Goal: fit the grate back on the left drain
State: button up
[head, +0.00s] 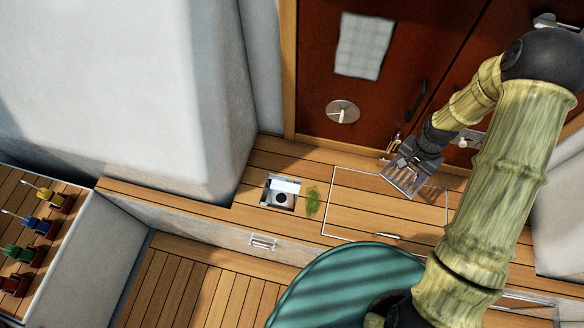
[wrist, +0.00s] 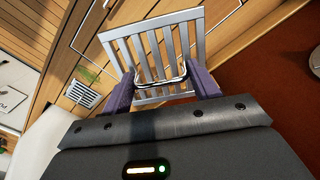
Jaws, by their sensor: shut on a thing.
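The grate (head: 403,183) is a silver square frame with parallel bars and a wire handle. My gripper (head: 408,160) is shut on that handle, above the wooden bench near the right-hand doors. In the wrist view the grate (wrist: 140,45) extends beyond the fingers of my gripper (wrist: 162,82), bars showing clearly. The left drain (head: 279,197) is a square pale-rimmed recess with a dark round hole, left of the grate and apart from it.
A green leaf (head: 313,201) lies beside the drain on its right. A white-outlined hatch (head: 350,205) lies between leaf and grate. A green round cushion-like form (head: 345,285) is in front. Coloured cleats (head: 38,226) stand far left. Red-brown doors (head: 350,90) rise behind.

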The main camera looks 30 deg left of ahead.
jog(key=d+r+n+p, duration=0.1)
jog(key=d+r+p, duration=0.2)
jog(key=r+p, duration=0.4)
jog(key=d+r+n+p, duration=0.2)
jog(key=d+r+p, duration=0.2)
jog(key=r+p, duration=0.3)
jog(key=shift+r+p, duration=0.15)
jog(key=shift+p, duration=0.9)
jog(key=shift+w, duration=0.1)
